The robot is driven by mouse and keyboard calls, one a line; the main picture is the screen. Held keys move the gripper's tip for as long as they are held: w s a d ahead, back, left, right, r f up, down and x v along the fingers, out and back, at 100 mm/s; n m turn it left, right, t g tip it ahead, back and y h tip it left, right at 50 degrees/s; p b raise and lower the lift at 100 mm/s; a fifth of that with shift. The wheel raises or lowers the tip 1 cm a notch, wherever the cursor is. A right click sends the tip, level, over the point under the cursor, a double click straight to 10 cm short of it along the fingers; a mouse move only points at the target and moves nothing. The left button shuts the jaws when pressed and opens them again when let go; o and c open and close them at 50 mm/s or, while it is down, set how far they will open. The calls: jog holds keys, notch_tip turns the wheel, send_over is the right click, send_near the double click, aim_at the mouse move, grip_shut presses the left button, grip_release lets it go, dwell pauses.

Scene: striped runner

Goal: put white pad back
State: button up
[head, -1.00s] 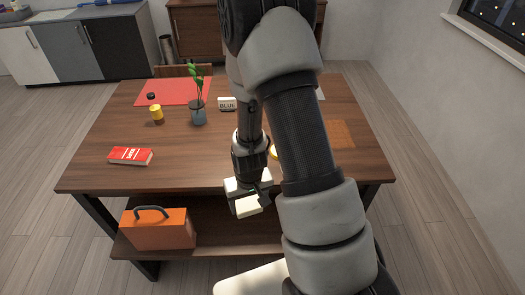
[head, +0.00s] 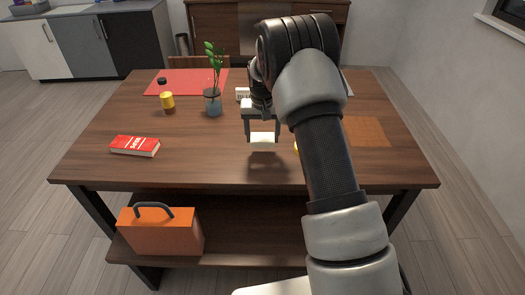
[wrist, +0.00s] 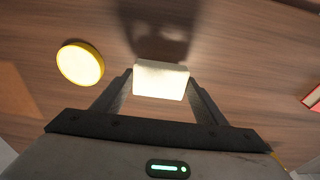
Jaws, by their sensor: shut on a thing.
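The white pad (head: 262,139) is a small pale block. My gripper (head: 262,131) is shut on it, with one finger at each side, and holds it over the wooden table (head: 190,160). In the wrist view the pad (wrist: 161,81) sits between the two fingertips of my gripper (wrist: 160,88). A dark shadow lies on the bare wood by it, and the pad seems to be above the surface.
A yellow disc (wrist: 80,64) lies near the pad, mostly hidden by my arm in the head view. A brown mat (head: 366,131) is right. A red book (head: 135,146), yellow cup (head: 167,103), plant vase (head: 213,103) and lettered block (head: 242,94) stand left and behind.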

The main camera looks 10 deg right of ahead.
jog(key=shift+f+b, duration=0.35)
jog(key=shift+f, duration=2.3)
jog(key=o, duration=1.1)
